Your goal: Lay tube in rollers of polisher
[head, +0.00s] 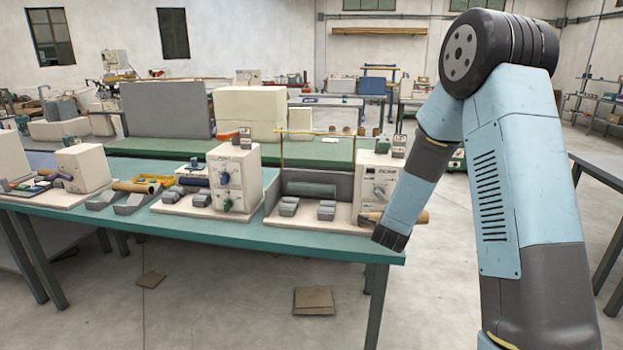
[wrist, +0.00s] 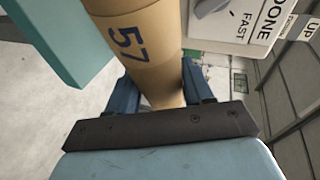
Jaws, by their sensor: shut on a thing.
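My gripper (head: 390,238) is at the right end of the teal bench. In the wrist view its two blue fingers (wrist: 160,92) are shut on a tan cardboard tube (wrist: 140,40) marked "57". The tube (head: 369,218) shows on both sides of my arm in the head view, lying roughly level in front of a white machine (head: 378,187). This machine has a dial and lettering; the wrist view shows part of its panel (wrist: 240,20), reading "FAST". Grey blocks (head: 326,209) sit on its base. I cannot tell which machine is the polisher or make out its rollers.
The teal bench (head: 200,230) holds another white machine (head: 235,177) with a green knob, grey cradles (head: 130,203) and other tan tubes (head: 136,187) further left. A thin upright rod frame (head: 282,150) stands behind the right machine's base. The floor in front is mostly clear.

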